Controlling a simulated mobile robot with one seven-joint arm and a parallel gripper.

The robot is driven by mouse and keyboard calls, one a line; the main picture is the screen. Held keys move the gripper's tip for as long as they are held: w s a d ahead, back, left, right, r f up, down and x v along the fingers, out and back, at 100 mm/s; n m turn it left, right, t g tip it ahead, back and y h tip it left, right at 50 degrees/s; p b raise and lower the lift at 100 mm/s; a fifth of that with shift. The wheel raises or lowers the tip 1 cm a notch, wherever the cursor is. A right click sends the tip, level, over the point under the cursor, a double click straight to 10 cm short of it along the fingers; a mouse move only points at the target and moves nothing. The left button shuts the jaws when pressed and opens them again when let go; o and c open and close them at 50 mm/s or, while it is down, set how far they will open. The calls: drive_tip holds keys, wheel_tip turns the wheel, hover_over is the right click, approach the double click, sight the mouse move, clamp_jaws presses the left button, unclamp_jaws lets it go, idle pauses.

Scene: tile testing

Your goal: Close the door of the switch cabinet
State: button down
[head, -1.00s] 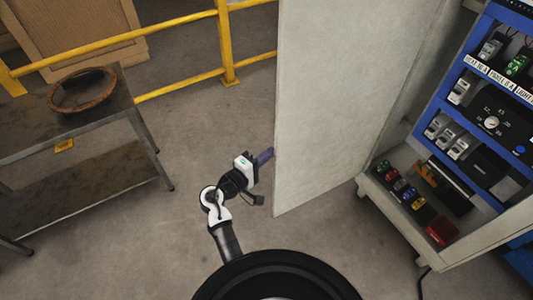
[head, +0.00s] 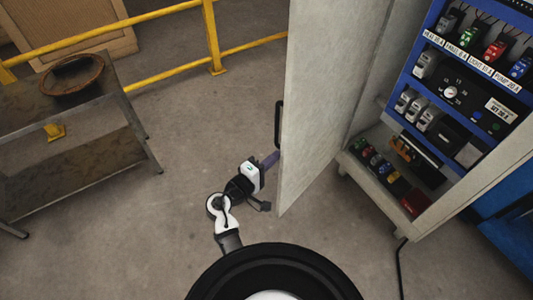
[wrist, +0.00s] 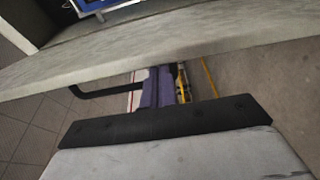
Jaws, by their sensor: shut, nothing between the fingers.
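The switch cabinet (head: 352,160) stands at the right in the head view. Its grey door (head: 322,95) is open and swung out toward me. A black door handle (head: 278,124) shows at the door's left edge, on its outer side; it also shows in the wrist view (wrist: 105,92). My gripper (head: 272,158) is shut and empty, its purple fingers at the door's outer face below the handle. In the wrist view the fingers (wrist: 158,88) lie close to the door panel (wrist: 200,35); I cannot tell whether they touch it.
Inside the cabinet are several breakers (head: 495,47) and a lower shelf with coloured parts (head: 385,172). A metal table (head: 30,115) with a brown bowl (head: 72,75) stands left. A yellow railing (head: 212,40) runs behind. The floor between table and door is clear.

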sight(282, 166)
drive_tip(key=shift+s+d, duration=1.1)
drive_tip(key=shift+d, duration=0.3)
drive_tip(key=shift+r, duration=0.1)
